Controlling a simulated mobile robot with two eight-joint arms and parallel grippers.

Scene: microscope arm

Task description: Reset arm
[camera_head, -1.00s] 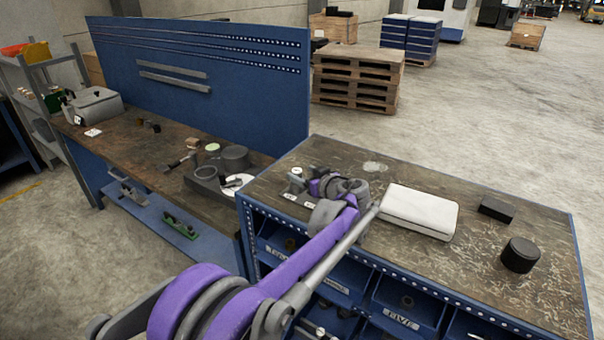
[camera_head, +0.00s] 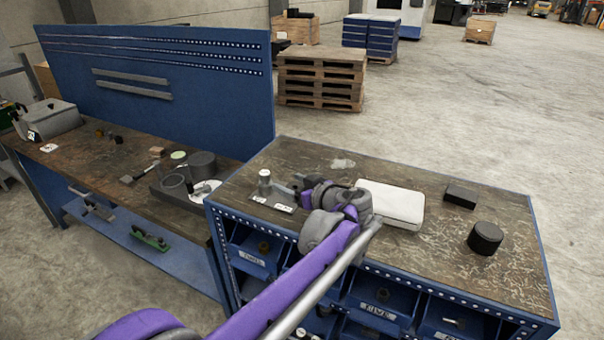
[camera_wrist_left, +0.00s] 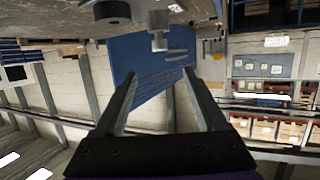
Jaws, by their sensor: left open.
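My left arm reaches from the bottom edge of the head view up to the bench top. My left gripper (camera_head: 297,183) is low over the bench, partly hidden by its own wrist. In the left wrist view the two dark fingers (camera_wrist_left: 160,76) are spread with nothing between them. A small metal cylinder (camera_head: 265,182) stands upright beside a labelled plate (camera_head: 272,201), just left of the gripper and apart from it. A metal part also shows beyond the fingers in the left wrist view (camera_wrist_left: 158,30). My right gripper is not in view.
A white case (camera_head: 392,206) lies close to the right of my wrist. A black box (camera_head: 461,196) and a black cylinder (camera_head: 485,238) stand farther right. Blue bins (camera_head: 382,293) sit under the bench edge. A workbench with a grey box (camera_head: 47,119) is at left.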

